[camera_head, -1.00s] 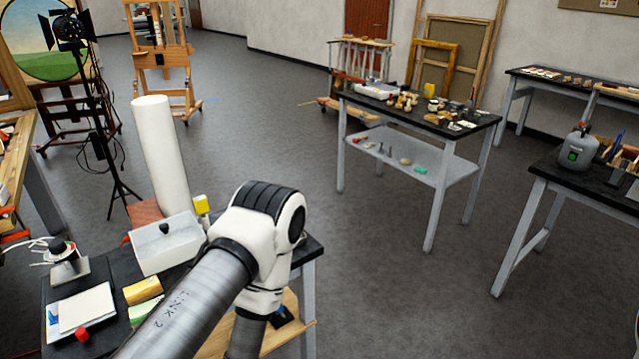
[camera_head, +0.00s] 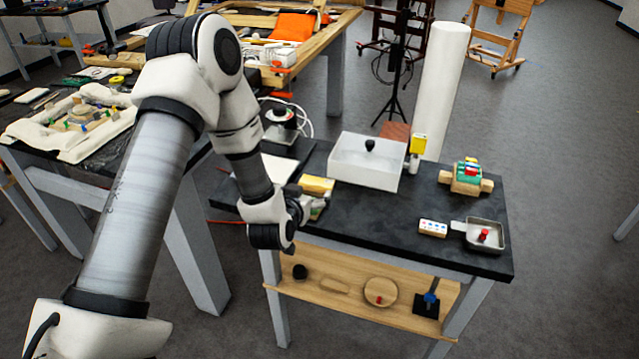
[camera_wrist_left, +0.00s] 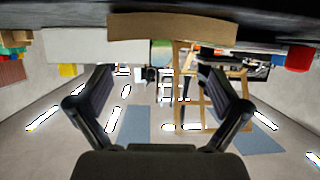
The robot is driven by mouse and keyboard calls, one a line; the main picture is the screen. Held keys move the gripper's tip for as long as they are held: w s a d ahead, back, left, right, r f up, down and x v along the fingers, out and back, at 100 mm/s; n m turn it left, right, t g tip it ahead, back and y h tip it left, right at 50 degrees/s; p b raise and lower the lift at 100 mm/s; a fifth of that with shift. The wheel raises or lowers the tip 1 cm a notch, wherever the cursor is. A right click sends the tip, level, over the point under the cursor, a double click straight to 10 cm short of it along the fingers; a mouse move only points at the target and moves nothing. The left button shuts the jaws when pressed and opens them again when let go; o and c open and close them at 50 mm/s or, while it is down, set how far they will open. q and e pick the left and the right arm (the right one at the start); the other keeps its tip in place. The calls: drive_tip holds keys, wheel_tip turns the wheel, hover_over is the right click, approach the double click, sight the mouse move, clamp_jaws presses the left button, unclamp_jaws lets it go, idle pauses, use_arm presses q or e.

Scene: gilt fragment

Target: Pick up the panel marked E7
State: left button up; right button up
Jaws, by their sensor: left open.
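No marking E7 can be read in either view, so I cannot tell which thing is the panel. A small pale block with coloured dots (camera_head: 433,228) lies on the dark worktable (camera_head: 375,215), but its marking is too small to read. My left arm reaches over the left end of this table in the head view, and its gripper is mostly hidden behind the wrist there. In the left wrist view my left gripper (camera_wrist_left: 160,88) is open with nothing between its fingers. That view is upside down. My right gripper is not in view.
A tall white cylinder (camera_head: 441,90) stands behind. A wooden lower shelf (camera_head: 345,300) holds small items. Floor on the right is open.

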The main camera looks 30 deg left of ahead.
sight(316, 185)
use_arm(q)
drive_tip(key=x, duration=0.2)
drive_tip(key=p+x, duration=0.1)
drive_tip(key=x, duration=0.3)
drive_tip(key=shift+w+f, duration=0.25)
drive_tip(key=shift+f, duration=0.15)
drive_tip(key=shift+w+a+f, duration=0.1)
drive_tip(key=shift+a+f, duration=0.05)
drive_tip(key=shift+f, duration=0.1)
drive_tip(key=shift+r, duration=0.1)
drive_tip(key=c, duration=0.8)
drive_tip(key=shift+c, duration=0.2)
